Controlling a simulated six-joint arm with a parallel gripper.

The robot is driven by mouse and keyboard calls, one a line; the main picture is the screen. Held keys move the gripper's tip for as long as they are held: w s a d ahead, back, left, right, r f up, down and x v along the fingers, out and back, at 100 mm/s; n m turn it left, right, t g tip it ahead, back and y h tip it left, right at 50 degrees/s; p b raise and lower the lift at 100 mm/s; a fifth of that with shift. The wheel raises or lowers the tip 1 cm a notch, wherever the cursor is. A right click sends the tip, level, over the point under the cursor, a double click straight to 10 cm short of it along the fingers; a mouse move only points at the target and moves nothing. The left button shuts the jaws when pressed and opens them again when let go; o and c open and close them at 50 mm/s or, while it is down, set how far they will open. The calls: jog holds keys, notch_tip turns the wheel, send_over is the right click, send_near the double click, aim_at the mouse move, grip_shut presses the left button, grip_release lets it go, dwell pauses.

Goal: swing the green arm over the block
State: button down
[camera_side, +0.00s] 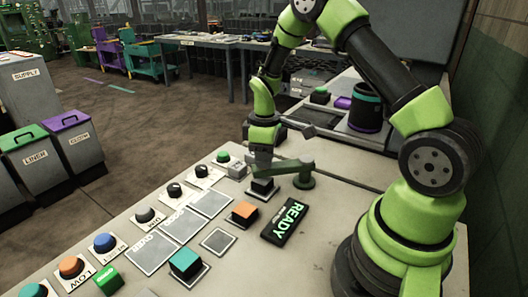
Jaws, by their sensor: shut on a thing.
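The green arm (292,165) is a short dull-green bar on a round upright post (304,181), in the middle of the side view. Its free end points left, toward my gripper (261,171). My gripper points down and is shut at that free end; the exact contact is small and partly hidden. A dark block (262,187) sits on a pale pad directly below my gripper. An orange-topped block (244,211) and a teal-topped block (185,262) stand on other pads nearer the camera. A green block (108,281) is at the lower left.
A black READY sign (284,221) lies right of the orange-topped block. Flat grey panels (182,223) and a row of knobs and buttons (103,242) line the bench's left side. Behind is a second surface with a dark cylinder (365,107). Bare bench lies right of the sign.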

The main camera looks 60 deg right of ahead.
jog(key=shift+s+a+n, duration=0.2)
jog(key=shift+n, duration=0.1)
jog(key=shift+s+a, duration=0.1)
jog(key=c, duration=1)
grip_release()
notch_tip(320, 180, up, 9)
jog(key=shift+f, duration=0.1)
jog(key=shift+r, duration=0.6)
